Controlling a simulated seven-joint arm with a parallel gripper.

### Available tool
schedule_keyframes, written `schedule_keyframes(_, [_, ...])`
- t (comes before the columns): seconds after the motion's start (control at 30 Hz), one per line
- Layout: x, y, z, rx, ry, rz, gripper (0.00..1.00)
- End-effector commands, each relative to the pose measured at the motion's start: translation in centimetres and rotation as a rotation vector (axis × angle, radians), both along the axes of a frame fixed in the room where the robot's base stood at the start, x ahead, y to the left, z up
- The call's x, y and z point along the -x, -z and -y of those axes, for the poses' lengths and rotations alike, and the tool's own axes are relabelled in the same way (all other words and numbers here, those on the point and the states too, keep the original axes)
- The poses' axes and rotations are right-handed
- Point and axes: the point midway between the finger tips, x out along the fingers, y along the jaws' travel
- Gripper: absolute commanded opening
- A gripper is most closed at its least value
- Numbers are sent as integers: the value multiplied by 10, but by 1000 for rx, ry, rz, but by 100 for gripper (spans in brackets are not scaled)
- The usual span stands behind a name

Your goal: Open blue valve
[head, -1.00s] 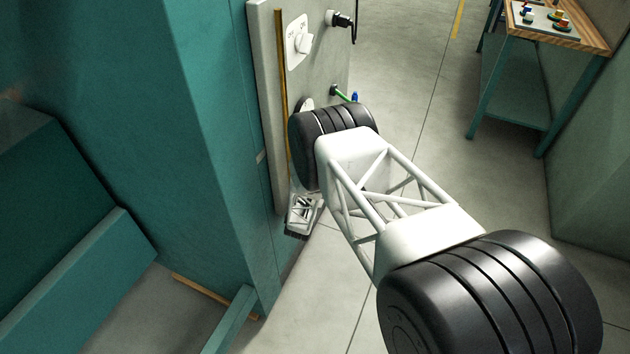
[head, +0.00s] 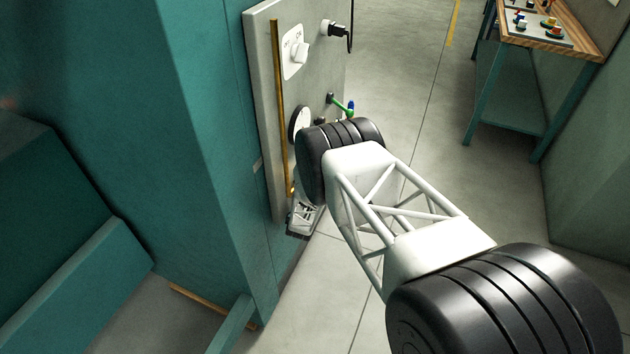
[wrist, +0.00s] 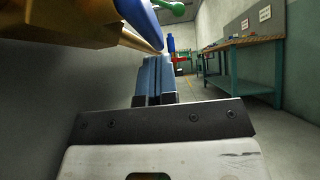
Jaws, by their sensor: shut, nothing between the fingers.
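In the wrist view, my gripper (wrist: 153,80) is shut and empty, with its blue fingers together. A blue lever-like part (wrist: 140,18), which looks like the blue valve's handle, slants above the fingertips beside a brass body (wrist: 75,22). It appears close to the fingertips, but I cannot tell whether they touch. In the head view, the valve panel (head: 262,110) stands upright, with a small blue part (head: 351,106) by a green handle (head: 341,103) low on its right side. My arm covers the panel's lower part, and I cannot make out the fingertips there.
The panel also carries a brass pipe (head: 279,100), a round gauge (head: 299,123), a white switch (head: 295,52) and a black plug (head: 338,32). A wooden-topped bench (head: 555,40) stands at the far right. The floor between is clear.

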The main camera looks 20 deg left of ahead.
Motion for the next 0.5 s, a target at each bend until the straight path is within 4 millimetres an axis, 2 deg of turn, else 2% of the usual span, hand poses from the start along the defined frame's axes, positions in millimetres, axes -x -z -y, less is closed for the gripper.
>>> schedule_keyframes(0.5, [-3, -4, 0, -1, 0, 59, 0])
